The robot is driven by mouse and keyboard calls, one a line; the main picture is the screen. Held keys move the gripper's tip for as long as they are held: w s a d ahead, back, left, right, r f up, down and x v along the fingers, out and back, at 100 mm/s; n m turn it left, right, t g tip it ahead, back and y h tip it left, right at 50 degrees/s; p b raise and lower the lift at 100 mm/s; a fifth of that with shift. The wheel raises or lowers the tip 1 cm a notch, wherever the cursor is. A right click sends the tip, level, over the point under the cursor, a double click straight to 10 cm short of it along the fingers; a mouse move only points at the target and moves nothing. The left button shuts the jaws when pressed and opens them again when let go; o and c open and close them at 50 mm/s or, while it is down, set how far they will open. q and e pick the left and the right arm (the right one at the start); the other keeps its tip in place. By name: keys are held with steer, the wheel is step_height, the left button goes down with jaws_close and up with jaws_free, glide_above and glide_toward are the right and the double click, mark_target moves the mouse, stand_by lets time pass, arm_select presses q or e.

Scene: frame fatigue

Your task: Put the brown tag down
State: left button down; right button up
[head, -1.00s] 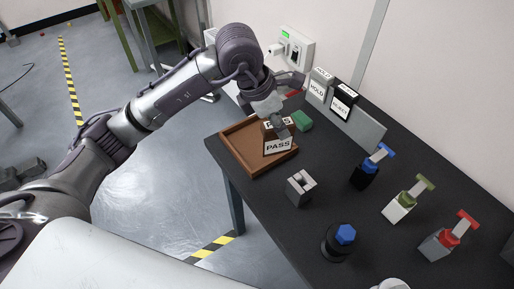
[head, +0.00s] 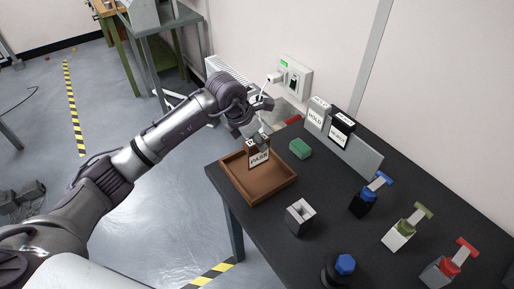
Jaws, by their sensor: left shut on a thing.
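The brown tag (head: 259,158), with a white label reading "PASS", is upright and slightly tilted over the back part of the brown tray (head: 264,194). My left gripper (head: 257,143) is shut on the tag's upper part from above. Whether the tag's lower edge touches the tray floor I cannot tell. The front part of the tray is empty. My right gripper is not in view.
A grey block with a square opening (head: 300,215) stands in front. White and black tags labelled "HOLD" (head: 317,117) and another word stand in a grey rack (head: 356,150). Blue, green and red-handled items stand to the right.

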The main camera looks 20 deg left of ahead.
arm_select(q)
step_height(320, 180, down, 3)
steer(key=shift+f+p, duration=0.1)
steer(key=shift+p, duration=0.45)
steer(key=shift+f, duration=0.4)
steer(key=shift+f, duration=0.2)
steer(key=c, duration=0.8)
jaws_free()
steer(key=shift+r, duration=0.1)
